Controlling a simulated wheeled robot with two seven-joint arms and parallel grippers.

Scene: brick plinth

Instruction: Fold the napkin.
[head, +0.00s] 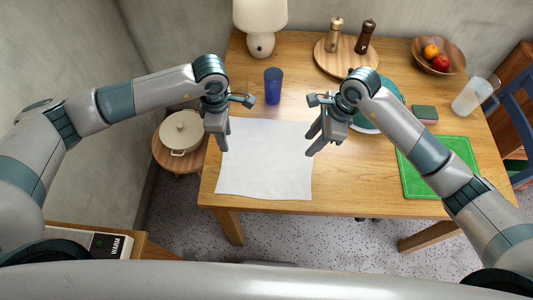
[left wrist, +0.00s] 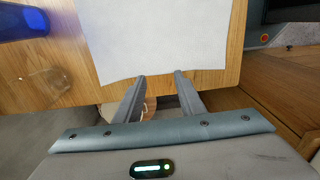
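The white napkin (head: 265,165) lies flat and spread out on the wooden table, near its front left part. It also shows in the left wrist view (left wrist: 160,35), with a near edge close to my left fingertips. My left gripper (head: 223,148) is at the napkin's left edge; the left wrist view (left wrist: 159,76) shows its two fingers apart with nothing between them. My right gripper (head: 308,146) is by the napkin's right edge, its fingers apart and empty. I cannot tell whether either gripper touches the cloth.
A blue cup (head: 273,86) stands behind the napkin. A lamp (head: 260,25), a round board (head: 345,52) with two mills, and a fruit bowl (head: 438,57) are at the back. A green board (head: 432,178), a sponge (head: 424,114) and a clear pitcher (head: 470,98) are right.

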